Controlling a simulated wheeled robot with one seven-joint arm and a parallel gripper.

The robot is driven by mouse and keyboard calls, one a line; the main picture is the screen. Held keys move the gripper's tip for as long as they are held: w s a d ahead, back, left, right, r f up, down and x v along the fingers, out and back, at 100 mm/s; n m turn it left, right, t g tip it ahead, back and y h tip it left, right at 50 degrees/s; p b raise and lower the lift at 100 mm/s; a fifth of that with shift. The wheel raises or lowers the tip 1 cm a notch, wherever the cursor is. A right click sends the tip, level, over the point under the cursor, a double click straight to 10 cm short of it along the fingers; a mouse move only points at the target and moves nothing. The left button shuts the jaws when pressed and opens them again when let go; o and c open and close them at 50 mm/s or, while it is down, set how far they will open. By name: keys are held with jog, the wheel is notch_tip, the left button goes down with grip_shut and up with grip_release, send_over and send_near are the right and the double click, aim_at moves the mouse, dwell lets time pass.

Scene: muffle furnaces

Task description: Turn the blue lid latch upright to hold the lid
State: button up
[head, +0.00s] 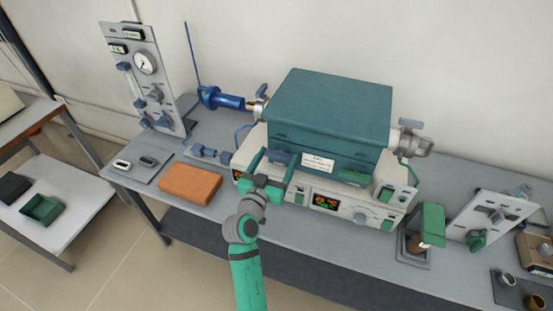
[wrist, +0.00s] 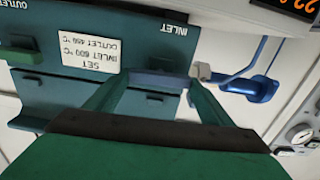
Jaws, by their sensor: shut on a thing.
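The blue lid latch (wrist: 158,79) shows in the wrist view as a bar lying across the furnace front, below the upside-down INLET mark. It is sideways, not upright. My gripper (wrist: 160,84) has one finger at each end of the bar and is shut on it. In the head view my gripper (head: 268,172) reaches the front left of the furnace, next to the latch (head: 281,157). The teal lid (head: 332,103) looks down on the furnace body. The fingers partly hide the latch ends.
A green latch (head: 353,177) is on the furnace front to the right; it also shows in the wrist view (wrist: 22,57). A white label (head: 318,162) lies between the latches. The control panel (head: 345,208) is below. An orange block (head: 190,184) and blue fittings (head: 208,153) lie left.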

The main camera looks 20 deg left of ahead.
jog(key=n, duration=0.4)
jog(key=shift+a, duration=0.1)
jog(key=n, duration=0.9)
jog(key=shift+a+f, duration=0.1)
jog(key=shift+f, duration=0.05)
jog(key=shift+f+n, duration=0.1)
jog(key=shift+n, duration=2.1)
jog(key=o, duration=1)
jog(key=shift+o, duration=0.2)
